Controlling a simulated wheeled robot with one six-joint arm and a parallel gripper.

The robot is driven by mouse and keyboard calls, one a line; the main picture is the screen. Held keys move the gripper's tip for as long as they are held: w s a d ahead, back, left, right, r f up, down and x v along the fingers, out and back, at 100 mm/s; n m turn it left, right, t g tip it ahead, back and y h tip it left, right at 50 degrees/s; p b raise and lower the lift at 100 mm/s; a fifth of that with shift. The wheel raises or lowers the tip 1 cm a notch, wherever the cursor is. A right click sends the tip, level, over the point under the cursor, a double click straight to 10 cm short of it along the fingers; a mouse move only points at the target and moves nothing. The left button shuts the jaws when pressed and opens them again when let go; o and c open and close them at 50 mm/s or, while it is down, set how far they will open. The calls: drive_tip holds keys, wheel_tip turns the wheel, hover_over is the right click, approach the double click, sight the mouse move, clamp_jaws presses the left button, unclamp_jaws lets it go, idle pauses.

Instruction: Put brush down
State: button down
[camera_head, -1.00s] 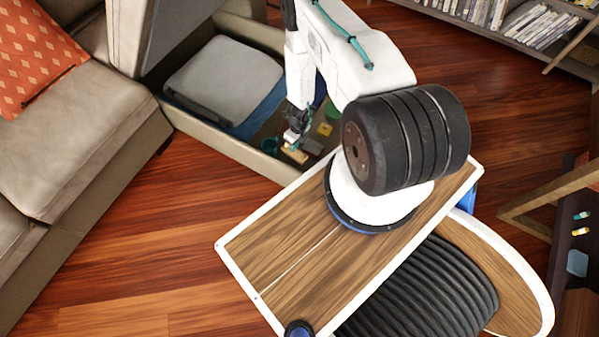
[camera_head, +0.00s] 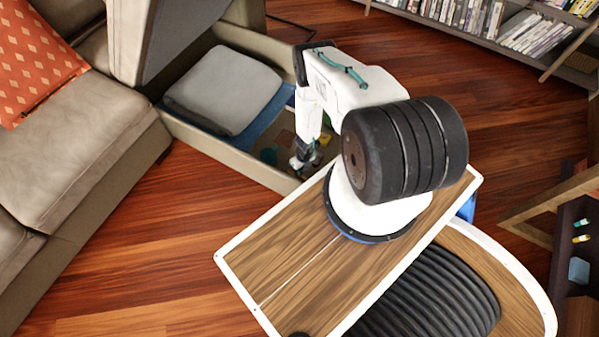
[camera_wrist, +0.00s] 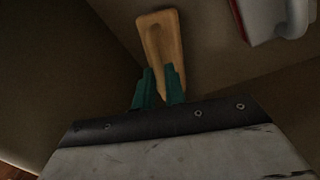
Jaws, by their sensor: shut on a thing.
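The brush is the wooden piece (camera_wrist: 163,45) in the wrist view, with a pale handle that has a small slot near its end. My gripper (camera_wrist: 159,88) has its two green fingers shut on the brush. In the head view my gripper (camera_head: 301,165) is down inside the open sofa storage box (camera_head: 215,152), at its near right corner. The brush is too small or hidden to make out there. In the wrist view the brush is close above the dim box floor; I cannot tell whether it touches it.
A grey cushion (camera_head: 226,88) on a blue item fills the left of the box. A white thing with a red edge (camera_wrist: 280,18) is near the brush at the upper right of the wrist view. Box walls stand close around my gripper. Wooden floor (camera_head: 150,245) is clear in front.

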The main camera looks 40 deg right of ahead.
drive_tip(key=shift+f, duration=0.7)
drive_tip(key=shift+f, duration=0.15)
drive_tip(key=c, duration=1.5)
unclamp_jaws()
drive_tip(key=shift+o, duration=0.2)
